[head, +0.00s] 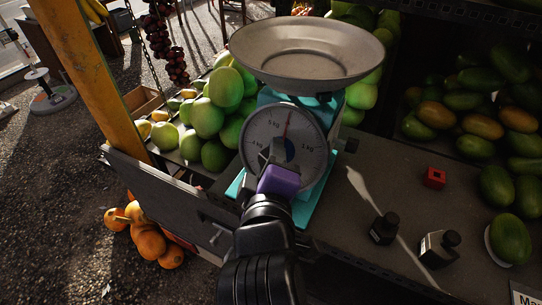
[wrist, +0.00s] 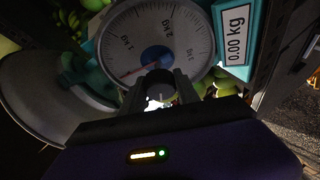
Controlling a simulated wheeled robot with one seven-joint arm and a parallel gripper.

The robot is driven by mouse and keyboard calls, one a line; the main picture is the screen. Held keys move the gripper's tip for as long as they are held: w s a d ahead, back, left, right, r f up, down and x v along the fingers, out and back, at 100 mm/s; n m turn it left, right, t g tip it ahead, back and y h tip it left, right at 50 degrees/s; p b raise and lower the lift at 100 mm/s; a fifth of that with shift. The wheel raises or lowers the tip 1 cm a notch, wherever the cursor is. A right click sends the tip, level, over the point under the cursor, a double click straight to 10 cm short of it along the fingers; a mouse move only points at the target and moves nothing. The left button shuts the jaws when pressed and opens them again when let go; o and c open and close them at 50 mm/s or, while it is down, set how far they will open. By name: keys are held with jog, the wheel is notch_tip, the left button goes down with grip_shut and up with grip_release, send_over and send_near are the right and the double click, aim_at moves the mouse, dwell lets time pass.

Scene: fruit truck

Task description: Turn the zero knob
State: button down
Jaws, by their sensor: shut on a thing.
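The teal scale (head: 312,188) stands on the counter with a round metal pan (head: 305,50) on top. Its white dial (head: 262,126) faces me, with the red needle (head: 288,120) near the top.
Green mangoes (head: 206,117) are piled left of the scale. A red cube (head: 434,177), two small black bottles (head: 384,229) (head: 438,249) and more fruit are on the right. A yellow post (head: 88,75) stands at the left. Orange fruit (head: 150,243) hangs below the counter edge.

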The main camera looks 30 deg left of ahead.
jog(key=c, duration=0.9)
grip_release()
jog(key=shift+s, duration=0.1)
jog(key=b+v, duration=0.1)
jog(key=v, duration=0.6)
jog(key=shift+s+r+b, duration=0.15)
jog(key=shift+s+b, duration=0.15)
jog(key=shift+b, duration=0.05)
jog(key=shift+d, duration=0.1)
